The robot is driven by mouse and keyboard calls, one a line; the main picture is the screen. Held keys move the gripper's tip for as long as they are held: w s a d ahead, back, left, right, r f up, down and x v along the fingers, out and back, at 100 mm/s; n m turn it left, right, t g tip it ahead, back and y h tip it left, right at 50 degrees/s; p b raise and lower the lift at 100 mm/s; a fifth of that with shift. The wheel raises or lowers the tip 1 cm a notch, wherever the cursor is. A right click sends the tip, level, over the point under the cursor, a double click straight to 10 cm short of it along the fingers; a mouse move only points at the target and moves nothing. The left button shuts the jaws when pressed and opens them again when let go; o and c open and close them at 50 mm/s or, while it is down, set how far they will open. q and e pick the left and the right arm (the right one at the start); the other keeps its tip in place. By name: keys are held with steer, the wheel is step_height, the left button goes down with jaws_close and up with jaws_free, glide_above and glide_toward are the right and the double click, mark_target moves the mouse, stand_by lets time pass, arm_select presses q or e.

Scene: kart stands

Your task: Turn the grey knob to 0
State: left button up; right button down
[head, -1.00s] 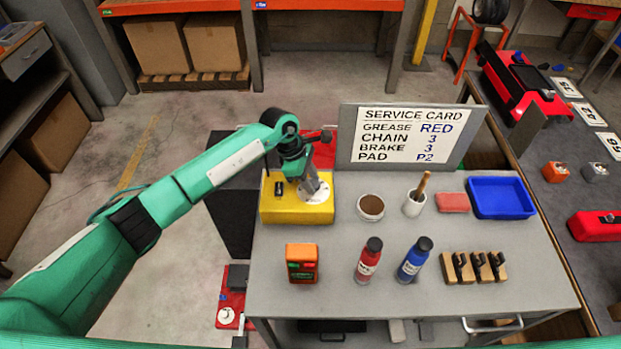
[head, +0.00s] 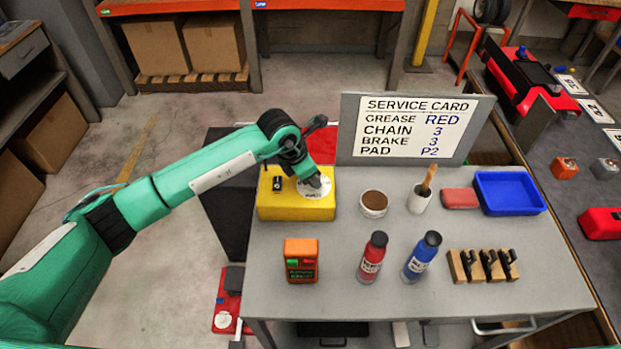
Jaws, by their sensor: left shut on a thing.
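A yellow box (head: 296,210) stands at the back left of the grey table. A white round dial plate (head: 325,190) is on the right part of its top, and a small black switch (head: 278,184) is on the left part. My left gripper (head: 314,184) points down onto the dial plate and is shut at its middle. The grey knob is hidden by the gripper's fingers, so its setting cannot be read. My right gripper is not in view.
The service card board (head: 412,129) stands behind the box. A brown-topped cup (head: 373,204), a brush pot (head: 419,200), a red bottle (head: 372,257), a blue bottle (head: 421,257) and an orange device (head: 301,260) stand on the table (head: 340,285). A blue tray (head: 508,209) is at right.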

arm_select(q)
steer(key=n+b, duration=0.2)
steer(key=n+t+y+b, duration=0.1)
steer(key=n+b, duration=0.1)
steer(key=n, duration=0.1)
steer(key=shift+s+d+f+t, duration=0.15)
steer(key=shift+t, duration=0.15)
steer(key=shift+n+y+b, duration=0.5)
steer(key=shift+n+b, duration=0.55)
steer(key=shift+n, duration=0.35)
steer(key=shift+r, duration=0.2)
steer(key=o, duration=1)
steer(key=shift+c, duration=0.2)
